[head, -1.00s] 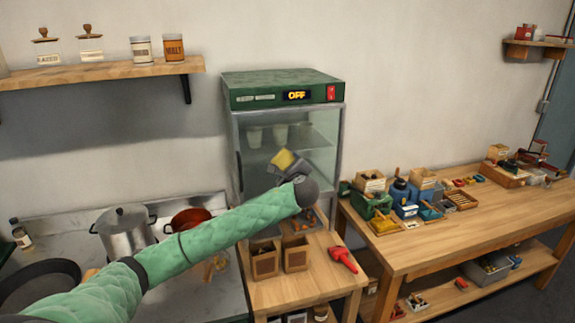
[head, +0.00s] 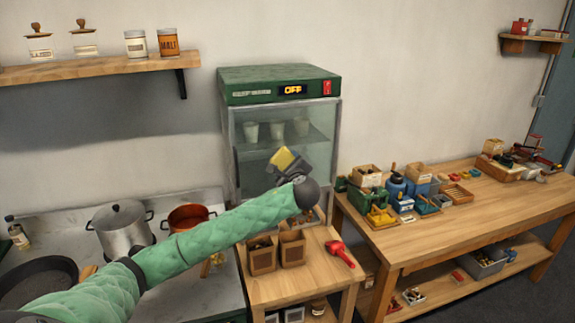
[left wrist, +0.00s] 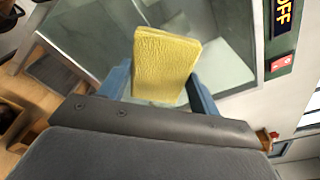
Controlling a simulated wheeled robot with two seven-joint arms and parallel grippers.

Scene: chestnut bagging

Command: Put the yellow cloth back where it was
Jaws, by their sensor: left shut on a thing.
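The yellow cloth (head: 284,160) is a folded pad. It also shows large in the left wrist view (left wrist: 165,62), between the two blue fingers. My left gripper (head: 287,164) is shut on it and holds it up in front of the glass door of the green-topped cabinet (head: 281,86). I cannot tell whether the cloth touches the glass. My right gripper is not in view.
Below the cloth, a small wooden table (head: 293,293) carries two wooden boxes (head: 262,255) and a red tool (head: 339,253). A steel pot (head: 123,233) and a red pot (head: 188,218) stand left. A workbench (head: 430,224) with several boxes stands right.

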